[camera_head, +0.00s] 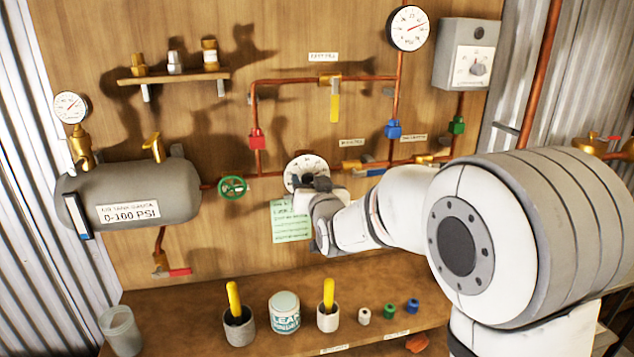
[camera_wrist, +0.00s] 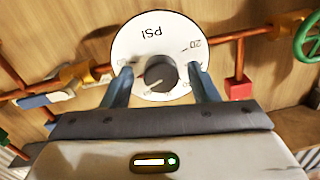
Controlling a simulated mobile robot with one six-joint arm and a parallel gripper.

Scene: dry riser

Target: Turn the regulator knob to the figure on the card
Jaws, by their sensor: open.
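The regulator knob (camera_wrist: 160,73) is dark and round, at the centre of a white dial (camera_wrist: 152,32) marked PSI, which appears upside down in the wrist view. A pale pointer line shows on the knob, toward its lower side in that view. My gripper (camera_wrist: 160,71) is open, with one blue finger on each side of the knob; small gaps seem to show between fingers and knob. In the head view the dial (camera_head: 303,164) is partly hidden by my gripper. The green card (camera_head: 290,224) hangs just below the dial, partly covered by my wrist; its writing is too small to read.
Copper pipes run around the dial, with a green handwheel (camera_head: 233,187) to its left and a yellow lever (camera_head: 335,106) above. A grey tank (camera_head: 130,192) is at left. A bench below holds a can (camera_head: 285,312) and two cups with yellow handles.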

